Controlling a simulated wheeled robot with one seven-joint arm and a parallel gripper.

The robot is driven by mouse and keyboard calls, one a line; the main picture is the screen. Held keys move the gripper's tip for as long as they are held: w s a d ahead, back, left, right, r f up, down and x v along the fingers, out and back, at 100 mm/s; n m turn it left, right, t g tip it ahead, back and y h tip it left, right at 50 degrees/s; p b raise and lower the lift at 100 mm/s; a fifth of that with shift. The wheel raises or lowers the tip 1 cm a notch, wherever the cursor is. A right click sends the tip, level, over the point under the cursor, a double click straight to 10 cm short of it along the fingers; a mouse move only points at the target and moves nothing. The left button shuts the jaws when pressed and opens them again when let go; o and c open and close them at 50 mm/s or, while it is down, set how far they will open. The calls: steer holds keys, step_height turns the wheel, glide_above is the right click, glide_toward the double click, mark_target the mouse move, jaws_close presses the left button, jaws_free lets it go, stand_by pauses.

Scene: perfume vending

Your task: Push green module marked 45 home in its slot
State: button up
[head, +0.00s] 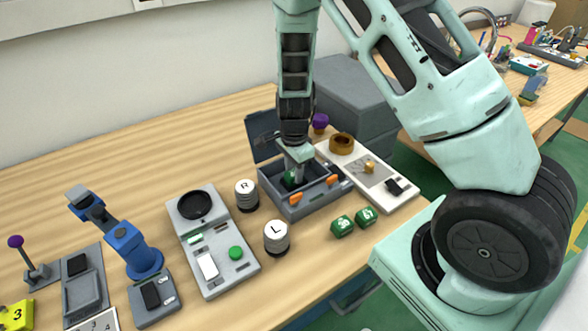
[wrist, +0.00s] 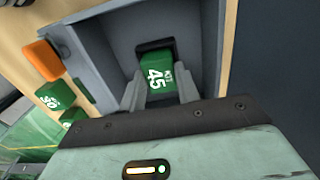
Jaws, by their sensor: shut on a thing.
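The green module marked 45 (wrist: 156,72) is between the two fingers of my gripper (wrist: 160,92) in the wrist view. Its far end meets a dark slot (wrist: 154,45) in the grey box's inside; how deep it sits I cannot tell. In the head view my gripper (head: 294,178) reaches down into the open grey box (head: 312,199), and only a bit of the green module (head: 289,177) shows beside the fingers. The box has orange latches (head: 295,198) on its front, and its lid (head: 264,137) stands open at the back.
Two other green modules (head: 342,226) lie on the table in front of the box. Weights marked R (head: 246,195) and L (head: 277,237) stand left of it, beside a grey scale-like device (head: 214,243). A white panel (head: 372,177) lies to the right. Bare wood is free at front centre.

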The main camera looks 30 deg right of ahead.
steer(key=shift+f, duration=0.4)
